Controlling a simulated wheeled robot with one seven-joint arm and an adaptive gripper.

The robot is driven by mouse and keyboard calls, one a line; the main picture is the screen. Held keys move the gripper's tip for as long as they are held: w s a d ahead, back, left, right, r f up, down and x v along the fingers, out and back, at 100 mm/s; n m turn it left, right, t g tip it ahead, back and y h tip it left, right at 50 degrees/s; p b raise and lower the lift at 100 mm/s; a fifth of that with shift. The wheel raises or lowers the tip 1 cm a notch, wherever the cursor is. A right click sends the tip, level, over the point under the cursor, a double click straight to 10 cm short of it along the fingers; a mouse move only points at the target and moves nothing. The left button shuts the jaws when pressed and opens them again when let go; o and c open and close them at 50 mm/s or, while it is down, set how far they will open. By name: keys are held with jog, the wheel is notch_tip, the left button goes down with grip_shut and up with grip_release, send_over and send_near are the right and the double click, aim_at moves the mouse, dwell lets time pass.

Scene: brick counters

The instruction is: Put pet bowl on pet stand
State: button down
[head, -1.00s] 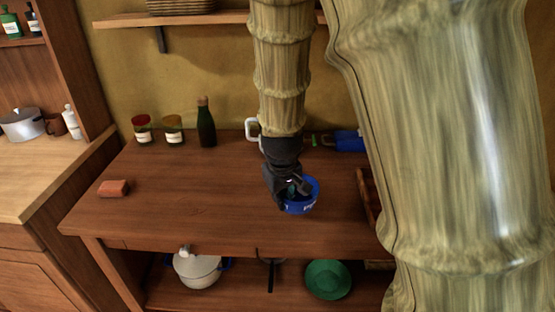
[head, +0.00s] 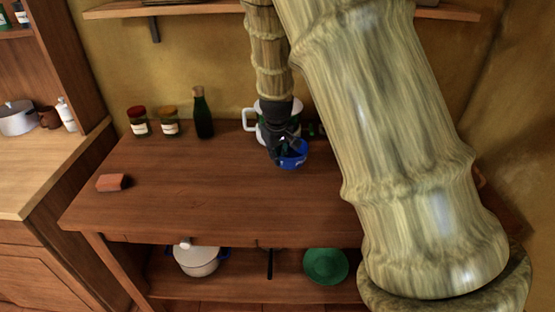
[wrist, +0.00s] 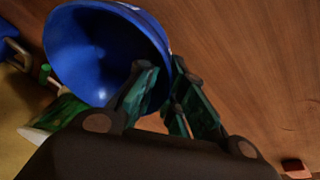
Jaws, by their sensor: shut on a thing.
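The blue pet bowl (head: 294,159) is held above the rear of the wooden counter. Its height over the counter is hard to tell. My gripper (head: 280,155) is shut on the bowl's rim. In the wrist view the bowl (wrist: 92,50) is tilted, its hollow inside showing, and its rim is at the dark green fingers of my gripper (wrist: 166,80). I cannot make out the pet stand for certain; my arm hides the right part of the counter.
A white handled vessel (head: 249,118) stands at the back, partly behind my gripper. Two jars (head: 169,123) and a dark bottle (head: 202,115) stand to its left. A reddish block (head: 112,182) lies at the left. The counter's middle (head: 190,195) is clear.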

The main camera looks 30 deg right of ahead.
jog(key=shift+w+d, duration=0.4)
jog(key=shift+w, duration=0.2)
jog(key=shift+f+p, duration=0.45)
jog(key=shift+f, duration=1.3)
jog(key=shift+f, duration=0.15)
jog(key=c, duration=1.5)
grip_release()
jog(key=shift+s, duration=0.1)
